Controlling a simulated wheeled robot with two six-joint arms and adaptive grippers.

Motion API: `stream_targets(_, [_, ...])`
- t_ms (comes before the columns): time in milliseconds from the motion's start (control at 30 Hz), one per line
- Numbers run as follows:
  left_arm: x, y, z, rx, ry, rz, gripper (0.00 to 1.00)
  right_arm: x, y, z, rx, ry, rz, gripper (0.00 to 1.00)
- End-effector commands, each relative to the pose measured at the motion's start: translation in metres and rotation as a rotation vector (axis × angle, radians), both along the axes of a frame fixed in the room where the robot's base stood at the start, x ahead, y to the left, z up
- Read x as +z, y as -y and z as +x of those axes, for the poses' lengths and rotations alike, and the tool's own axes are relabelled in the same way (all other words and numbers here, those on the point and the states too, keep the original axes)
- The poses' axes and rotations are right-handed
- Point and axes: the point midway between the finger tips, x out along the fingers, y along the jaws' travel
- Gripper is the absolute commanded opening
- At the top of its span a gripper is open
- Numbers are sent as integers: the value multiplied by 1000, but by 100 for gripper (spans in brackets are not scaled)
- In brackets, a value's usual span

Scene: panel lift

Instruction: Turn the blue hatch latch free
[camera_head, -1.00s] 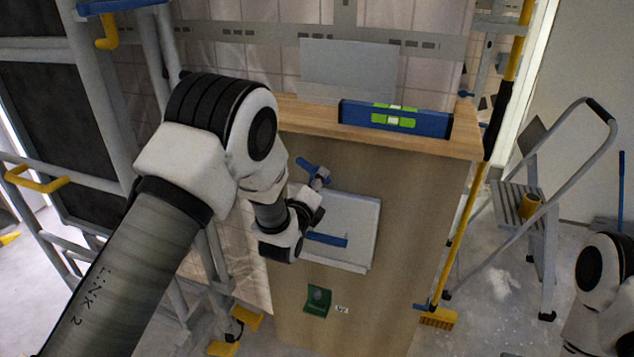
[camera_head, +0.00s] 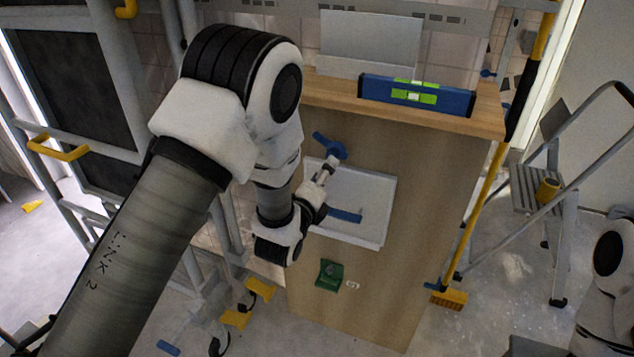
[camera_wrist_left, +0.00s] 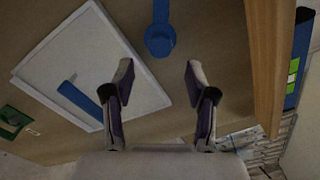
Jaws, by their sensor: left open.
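The blue hatch latch (camera_head: 328,146) is mounted on the wooden panel just above the white hatch (camera_head: 378,203), its arm pointing up and left in the head view. In the left wrist view, the latch (camera_wrist_left: 160,32) shows a round hub and a straight arm, beyond my fingertips. My left gripper (camera_head: 333,163) is close below the hub. Its fingers (camera_wrist_left: 158,78) are open with nothing between them, and the latch looks apart from them. A blue bar handle (camera_head: 345,216) is on the hatch, partly behind a finger in the wrist view. My right gripper is out of view.
A blue level (camera_head: 416,95) lies on the wooden ledge (camera_head: 480,122) above. A green fitting (camera_head: 329,273) sits on the panel below the hatch. Scaffold rails stand left. A broom (camera_head: 449,298) and a stepladder (camera_head: 556,215) stand right.

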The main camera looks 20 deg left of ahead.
Motion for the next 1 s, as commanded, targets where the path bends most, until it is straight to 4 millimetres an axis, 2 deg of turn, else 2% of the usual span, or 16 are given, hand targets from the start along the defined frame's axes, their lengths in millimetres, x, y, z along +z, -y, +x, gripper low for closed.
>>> stream_targets(100, [-1,-1,-28,-1,-5,2,57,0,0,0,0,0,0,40])
stream_targets(233, [-1,-1,-45,-1,-3,1,57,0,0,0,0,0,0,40])
stream_targets(667, [0,-1,-48,-1,-1,0,57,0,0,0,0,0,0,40])
stream_targets(767, [-7,-2,-51,0,-22,0,57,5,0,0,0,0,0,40])
stream_targets(867, [-38,-12,-64,24,-117,-16,57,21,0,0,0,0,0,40])
stream_targets(967, [-97,-30,-102,68,-320,-63,57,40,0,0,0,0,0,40])
stream_targets(1000, [-125,-35,-124,101,-434,-144,57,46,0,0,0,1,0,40])
